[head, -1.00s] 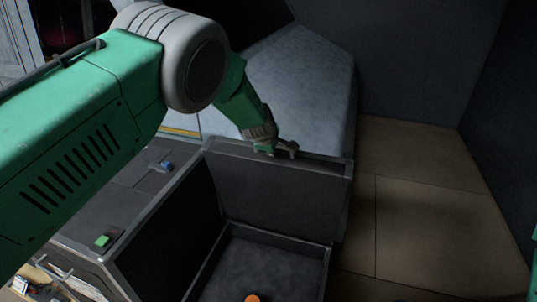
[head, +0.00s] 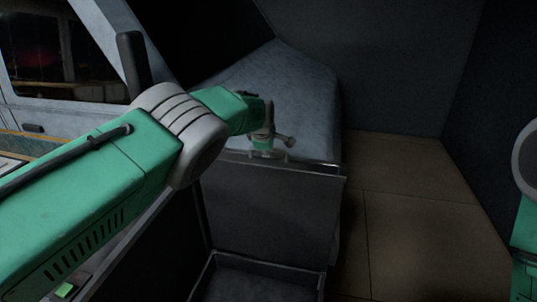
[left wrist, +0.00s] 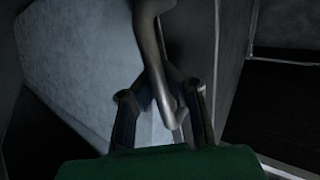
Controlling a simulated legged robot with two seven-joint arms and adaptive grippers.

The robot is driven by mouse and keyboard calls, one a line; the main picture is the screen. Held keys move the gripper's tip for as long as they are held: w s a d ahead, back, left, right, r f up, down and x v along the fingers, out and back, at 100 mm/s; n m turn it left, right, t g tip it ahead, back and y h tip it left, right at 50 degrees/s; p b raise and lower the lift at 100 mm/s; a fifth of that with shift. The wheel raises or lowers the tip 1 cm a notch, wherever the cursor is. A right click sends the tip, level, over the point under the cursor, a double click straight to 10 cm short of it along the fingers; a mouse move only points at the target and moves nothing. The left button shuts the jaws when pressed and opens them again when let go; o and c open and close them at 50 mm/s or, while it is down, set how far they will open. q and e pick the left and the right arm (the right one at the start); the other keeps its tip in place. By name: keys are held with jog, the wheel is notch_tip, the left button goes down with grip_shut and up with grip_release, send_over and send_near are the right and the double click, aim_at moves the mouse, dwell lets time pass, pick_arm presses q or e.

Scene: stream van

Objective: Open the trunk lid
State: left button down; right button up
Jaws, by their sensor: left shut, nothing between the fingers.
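The trunk is a dark box in the lower middle of the head view, and I see down into its inside (head: 270,284). A grey panel that looks like the trunk lid (head: 270,210) stands upright at its far side. My left gripper (head: 268,153) is at the top edge of this panel; I cannot tell if it touches it. My right gripper is out of view.
A pale grey sloped block (head: 285,85) stands behind the panel. Bare tan floor (head: 415,220) lies to the right, below dark walls. A small green block (head: 64,290) is at the lower left. Part of my right arm shows at the right edge.

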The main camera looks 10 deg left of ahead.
pick_arm(q)
jog(key=shift+w+a+r, duration=0.25)
jog(key=shift+w+r, duration=0.1)
jog(key=shift+r, duration=0.1)
jog(key=c, duration=1.7)
grip_release()
jog(key=shift+o, duration=0.7)
jog(key=shift+s+a+f, duration=0.1)
jog(key=shift+s, duration=0.35)
jog(key=shift+f, duration=0.1)
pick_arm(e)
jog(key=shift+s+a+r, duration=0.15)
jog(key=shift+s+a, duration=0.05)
pick_arm(q)
jog(key=shift+s+d+f, duration=0.25)
jog(key=shift+f, duration=0.05)
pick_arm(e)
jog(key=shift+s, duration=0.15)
pick_arm(q)
jog(key=shift+s+r, duration=0.2)
jog(key=shift+r, duration=0.4)
jog(key=v, duration=1.1)
jog(key=shift+w+a+r, duration=0.15)
jog(key=shift+w+r, duration=0.05)
jog(key=shift+r, duration=0.05)
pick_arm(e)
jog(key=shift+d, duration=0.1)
